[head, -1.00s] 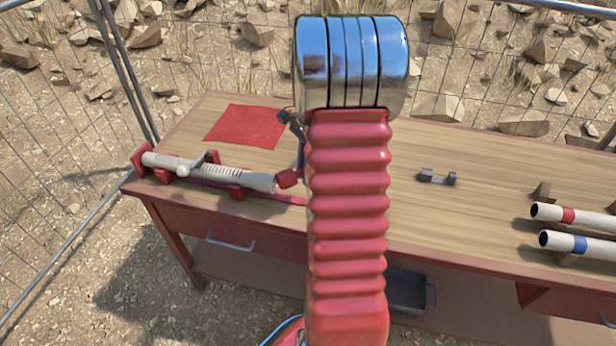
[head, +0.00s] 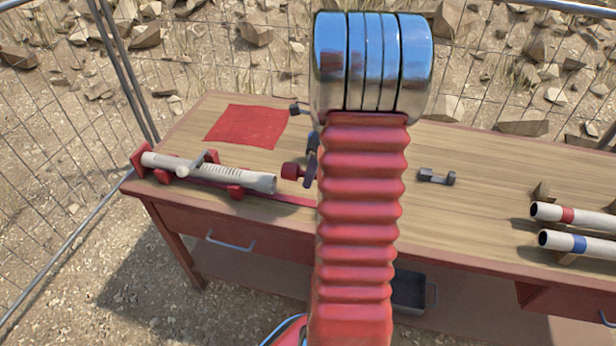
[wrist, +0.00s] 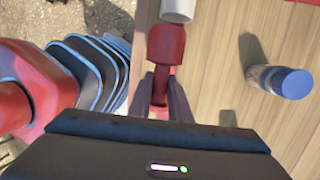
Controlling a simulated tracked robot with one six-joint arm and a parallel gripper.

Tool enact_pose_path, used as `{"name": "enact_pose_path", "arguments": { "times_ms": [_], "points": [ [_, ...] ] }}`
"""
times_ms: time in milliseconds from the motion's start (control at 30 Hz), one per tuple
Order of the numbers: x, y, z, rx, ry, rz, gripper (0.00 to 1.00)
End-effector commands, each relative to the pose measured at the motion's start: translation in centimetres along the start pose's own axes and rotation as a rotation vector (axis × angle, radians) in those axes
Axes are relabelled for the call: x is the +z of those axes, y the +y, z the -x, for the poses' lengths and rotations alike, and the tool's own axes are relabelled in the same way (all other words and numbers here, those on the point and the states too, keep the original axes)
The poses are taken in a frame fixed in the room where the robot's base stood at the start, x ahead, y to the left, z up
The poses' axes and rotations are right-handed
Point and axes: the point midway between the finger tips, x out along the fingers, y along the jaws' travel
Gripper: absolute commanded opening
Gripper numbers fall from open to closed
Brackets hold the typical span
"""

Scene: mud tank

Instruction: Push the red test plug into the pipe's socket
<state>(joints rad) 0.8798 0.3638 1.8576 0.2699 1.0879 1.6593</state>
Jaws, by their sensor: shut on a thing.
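The pale pipe (head: 225,178) lies in red holders at the left of the bench, its open socket end (head: 265,183) pointing right. My gripper (head: 309,170), partly hidden by my arm, is shut on the red test plug (head: 291,171). In the head view the plug stands just right of the socket, with a small gap between them. In the wrist view the fingers (wrist: 162,92) grip the narrow rear of the plug (wrist: 166,45). Its wide head faces the pipe end (wrist: 178,10) and sits a little left of the pipe's middle.
A red mat (head: 246,126) lies behind the pipe. A small dark metal bracket (head: 436,177) and two banded pipes (head: 575,242) are to the right. A blue-topped cylinder (wrist: 285,82) stands right of my gripper in the wrist view. A wire fence runs behind the bench.

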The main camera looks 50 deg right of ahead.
Motion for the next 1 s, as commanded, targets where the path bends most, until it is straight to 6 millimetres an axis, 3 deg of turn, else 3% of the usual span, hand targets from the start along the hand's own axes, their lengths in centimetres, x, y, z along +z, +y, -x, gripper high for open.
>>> {"name": "enact_pose_path", "arguments": {
  "times_ms": [1000],
  "points": [
    [0.1, -1.2, -6.1, 0.001, 0.0, 0.002, 0.03]
  ]
}}
